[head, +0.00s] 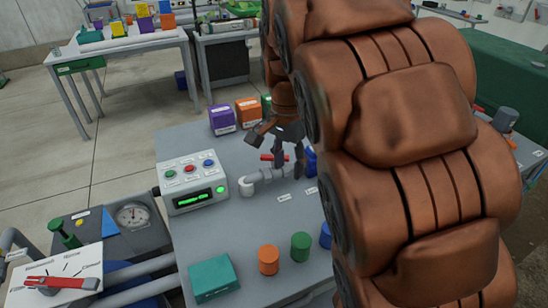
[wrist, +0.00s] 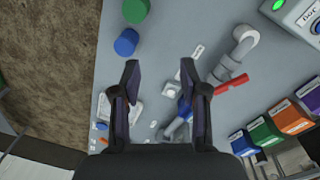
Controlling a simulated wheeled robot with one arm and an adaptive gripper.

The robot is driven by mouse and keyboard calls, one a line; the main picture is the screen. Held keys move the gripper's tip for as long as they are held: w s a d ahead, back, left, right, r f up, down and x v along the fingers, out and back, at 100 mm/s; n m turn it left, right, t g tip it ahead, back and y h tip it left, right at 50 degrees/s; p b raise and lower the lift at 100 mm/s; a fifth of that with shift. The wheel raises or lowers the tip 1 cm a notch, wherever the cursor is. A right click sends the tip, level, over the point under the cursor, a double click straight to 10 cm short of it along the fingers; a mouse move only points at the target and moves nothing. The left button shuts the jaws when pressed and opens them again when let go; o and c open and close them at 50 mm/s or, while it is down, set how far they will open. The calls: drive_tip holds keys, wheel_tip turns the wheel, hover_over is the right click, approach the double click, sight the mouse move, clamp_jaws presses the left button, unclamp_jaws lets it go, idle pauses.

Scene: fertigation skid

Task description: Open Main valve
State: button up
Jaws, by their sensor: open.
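A valve with a red handle (head: 273,157) sits on grey pipework (head: 262,176) on the grey skid top. The red handle (wrist: 232,84) also shows in the wrist view, right of my gripper, beside a bent grey pipe (wrist: 236,50). My gripper (head: 280,150) is over the pipework, close to the red handle in the head view. In the wrist view my gripper (wrist: 160,75) is open with nothing between its fingers. A second red lever (head: 48,282) lies on a white labelled plate at the lower left. The labels are too small to read, so I cannot tell which valve is Main.
A control box (head: 192,183) with coloured buttons and a green display stands left of the pipework. Orange (head: 268,259) and green (head: 300,246) cylinders and a teal box (head: 213,278) stand in front. Several coloured boxes line the back edge. My arm hides the right side.

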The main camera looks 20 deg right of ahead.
drive_tip(key=w+d+f+m+b, duration=0.1)
drive_tip(key=w+d+f+m, duration=0.1)
drive_tip(key=w, duration=0.4)
drive_tip(key=w+d+f+m+b, duration=0.2)
drive_tip(key=w+m, duration=0.3)
drive_tip(key=w, duration=0.2)
drive_tip(key=w+d+f+m+b, duration=0.1)
drive_tip(key=w+d+f+m, duration=0.1)
drive_tip(key=w, duration=0.5)
drive_tip(key=shift+f+m+t+b, duration=0.3)
drive_tip(key=shift+m+t, duration=0.1)
drive_tip(key=shift+m, duration=0.4)
drive_tip(key=shift+f+p, duration=0.4)
drive_tip(key=shift+f, duration=3.45)
clamp_jaws()
